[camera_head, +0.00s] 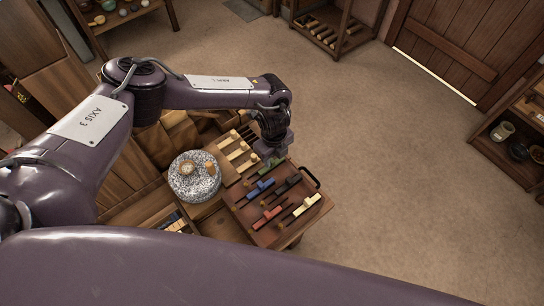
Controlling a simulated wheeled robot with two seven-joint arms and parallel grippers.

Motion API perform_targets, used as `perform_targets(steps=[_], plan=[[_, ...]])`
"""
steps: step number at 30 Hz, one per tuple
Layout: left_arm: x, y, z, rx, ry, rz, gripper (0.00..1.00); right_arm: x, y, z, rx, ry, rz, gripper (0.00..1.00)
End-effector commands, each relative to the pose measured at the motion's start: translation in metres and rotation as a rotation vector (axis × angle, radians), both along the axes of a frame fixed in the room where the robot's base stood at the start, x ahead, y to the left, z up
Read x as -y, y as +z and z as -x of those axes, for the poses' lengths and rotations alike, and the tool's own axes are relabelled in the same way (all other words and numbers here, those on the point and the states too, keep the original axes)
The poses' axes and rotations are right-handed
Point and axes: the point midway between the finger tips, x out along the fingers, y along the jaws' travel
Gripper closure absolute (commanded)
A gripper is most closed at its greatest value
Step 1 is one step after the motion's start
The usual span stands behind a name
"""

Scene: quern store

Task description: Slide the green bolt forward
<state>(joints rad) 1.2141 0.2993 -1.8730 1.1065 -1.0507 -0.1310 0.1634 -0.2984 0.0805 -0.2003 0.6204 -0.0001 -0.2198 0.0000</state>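The green bolt (271,165) shows as a small green patch at the far left part of a brown board (244,219). My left gripper (273,153) points down right over it and hides much of it. The fingers are too small and covered to show whether they are open or shut, or whether they touch the bolt. My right gripper is not in view.
Blue (260,188), black (288,184), red (267,217) and cream (305,205) bolts lie close by on the board. A black handle (311,176) stands at its right edge. A speckled round stone (194,177) sits to the left. Open floor (400,160) lies to the right.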

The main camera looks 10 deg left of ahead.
Motion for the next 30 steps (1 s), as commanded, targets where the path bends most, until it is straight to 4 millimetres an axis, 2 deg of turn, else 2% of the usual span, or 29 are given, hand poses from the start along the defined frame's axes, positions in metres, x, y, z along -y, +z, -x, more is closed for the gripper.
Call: perform_targets(steps=[8,11,21,25,30], plan=[[-0.001,0.001,0.002,-0.004,0.000,-0.003,0.64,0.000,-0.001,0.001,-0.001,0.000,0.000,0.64],[-0.001,0.010,0.001,-0.003,0.000,-0.001,0.64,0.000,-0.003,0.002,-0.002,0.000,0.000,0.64],[0.000,0.064,0.000,-0.002,-0.002,-0.001,0.64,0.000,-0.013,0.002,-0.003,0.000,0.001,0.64],[0.000,0.075,0.000,-0.002,-0.001,-0.002,0.64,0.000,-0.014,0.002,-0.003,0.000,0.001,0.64],[0.000,0.078,0.000,-0.002,-0.001,-0.002,0.64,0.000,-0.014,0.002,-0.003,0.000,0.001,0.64]])
